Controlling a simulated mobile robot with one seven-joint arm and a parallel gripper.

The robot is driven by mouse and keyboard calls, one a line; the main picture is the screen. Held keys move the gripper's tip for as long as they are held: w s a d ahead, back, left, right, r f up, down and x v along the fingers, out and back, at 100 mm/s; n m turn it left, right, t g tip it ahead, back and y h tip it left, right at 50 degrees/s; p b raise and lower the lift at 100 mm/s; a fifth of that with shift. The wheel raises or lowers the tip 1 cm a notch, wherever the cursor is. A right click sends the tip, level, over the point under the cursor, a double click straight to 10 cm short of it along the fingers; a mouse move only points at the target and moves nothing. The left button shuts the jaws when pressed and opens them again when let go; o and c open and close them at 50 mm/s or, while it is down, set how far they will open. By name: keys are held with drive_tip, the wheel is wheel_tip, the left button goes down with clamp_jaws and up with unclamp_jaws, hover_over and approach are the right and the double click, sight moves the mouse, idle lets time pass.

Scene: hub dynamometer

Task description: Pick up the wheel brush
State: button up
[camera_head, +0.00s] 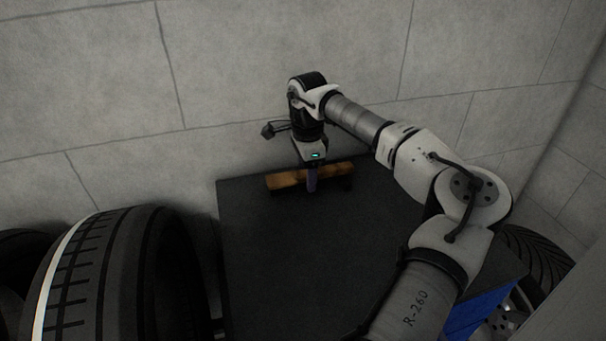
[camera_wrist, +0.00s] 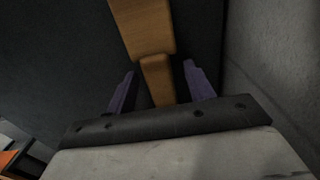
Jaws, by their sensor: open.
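The wheel brush (camera_head: 287,180) is a brown wooden piece lying near the back edge of the dark table top. In the wrist view its wooden body (camera_wrist: 146,27) runs in from the top edge and narrows to a handle (camera_wrist: 158,80). My gripper (camera_head: 312,180) points down at the brush in the head view. In the wrist view my gripper's purple fingers (camera_wrist: 161,85) stand open on either side of the handle, with a gap visible at each side. The handle's near end is hidden behind the gripper body. Bristles cannot be made out.
The dark table top (camera_head: 270,270) is otherwise clear. A grey block wall (camera_head: 240,80) rises close behind it. A large tyre (camera_head: 105,275) stands at the left, and another tyre (camera_head: 540,255) is at the right. Something blue (camera_head: 480,312) shows below the table's right edge.

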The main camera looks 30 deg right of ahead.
drive_tip(key=shift+f, duration=0.15)
drive_tip(key=c, duration=1.1)
drive_tip(key=shift+r, duration=0.2)
drive_tip(key=shift+c, duration=0.2)
wheel_tip(320, 180, up, 20)
drive_tip(key=b, duration=0.2)
drive_tip(key=shift+f, duration=0.1)
drive_tip(key=o, duration=0.4)
drive_tip(key=shift+c, duration=1.1)
drive_tip(key=shift+f, duration=0.1)
